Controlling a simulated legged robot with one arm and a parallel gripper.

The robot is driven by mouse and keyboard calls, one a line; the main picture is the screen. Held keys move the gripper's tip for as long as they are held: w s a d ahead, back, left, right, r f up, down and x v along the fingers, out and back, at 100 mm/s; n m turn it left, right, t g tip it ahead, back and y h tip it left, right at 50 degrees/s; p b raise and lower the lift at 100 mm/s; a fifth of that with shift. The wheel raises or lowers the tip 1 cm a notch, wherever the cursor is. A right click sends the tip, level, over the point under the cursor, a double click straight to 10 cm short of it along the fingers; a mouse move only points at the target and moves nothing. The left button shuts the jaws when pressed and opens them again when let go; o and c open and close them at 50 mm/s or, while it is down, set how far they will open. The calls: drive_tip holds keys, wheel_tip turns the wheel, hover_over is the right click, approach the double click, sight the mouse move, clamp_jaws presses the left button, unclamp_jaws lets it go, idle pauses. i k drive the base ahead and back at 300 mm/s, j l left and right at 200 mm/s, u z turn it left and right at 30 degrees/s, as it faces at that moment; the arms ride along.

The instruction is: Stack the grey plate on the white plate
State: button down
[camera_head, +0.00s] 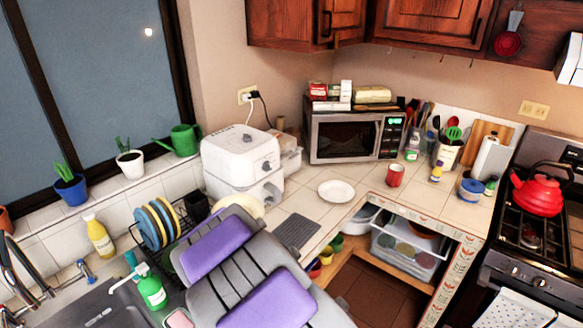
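A white plate (336,191) lies flat and empty on the tiled counter, in front of the microwave. I cannot make out a grey plate for certain. A pale, cream rim (246,202) shows behind my grey and purple hardware, mostly hidden by it; I cannot tell what it is. Several plates (158,223) with blue and yellow faces stand upright in a rack at left. My gripper (246,268) seems to be the large grey part with two purple pads close to the camera, left of the white plate. Whether it is open or holds something does not show.
A white appliance (241,163) stands left of the white plate, with the microwave (354,136) behind. A red mug (395,175) is to its right. A dark ribbed mat (297,232) lies nearer. The sink (130,307) and a green soap bottle (152,290) are front left.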

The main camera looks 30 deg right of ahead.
sight(333, 198)
drive_tip(key=l+z, duration=0.25)
drive_tip(key=l, duration=0.15)
drive_tip(key=i+l+z, duration=0.1)
drive_tip(key=l+z, duration=0.15)
drive_tip(key=i+l+z, duration=0.1)
drive_tip(key=l+z, duration=0.15)
drive_tip(key=l, duration=0.25)
drive_tip(key=i+l+z, duration=0.1)
drive_tip(key=l+z, duration=0.15)
drive_tip(key=l, duration=0.1)
